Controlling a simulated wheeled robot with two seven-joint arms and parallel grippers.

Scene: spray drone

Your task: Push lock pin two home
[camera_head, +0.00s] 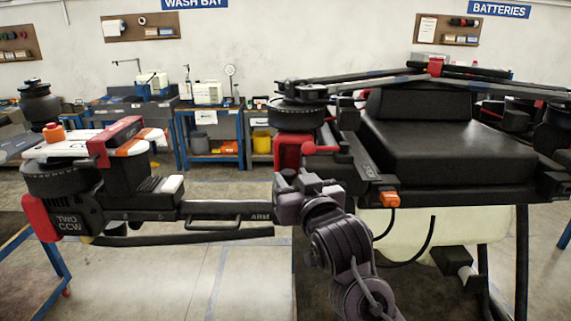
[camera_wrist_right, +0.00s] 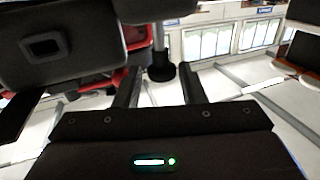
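The drone arm marked TWO CCW (camera_head: 69,222) reaches left from the drone body (camera_head: 430,140). At its inner end is a red hinge block (camera_head: 288,152). A small red round knob on a short red bar (camera_head: 309,148) sits beside the block; I cannot tell for sure that it is lock pin two. My right gripper (camera_head: 304,178) is just below this knob. In the right wrist view its two fingers stand apart (camera_wrist_right: 161,85), with nothing gripped between them. A dark post with a wider foot (camera_wrist_right: 161,71) shows beyond them. My left gripper is not in view.
An orange-ended latch (camera_head: 389,199) sits on the drone's front edge, right of my right wrist. A pale tank (camera_head: 420,232) and dark stand legs are below. Workbenches (camera_head: 210,115) line the back wall.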

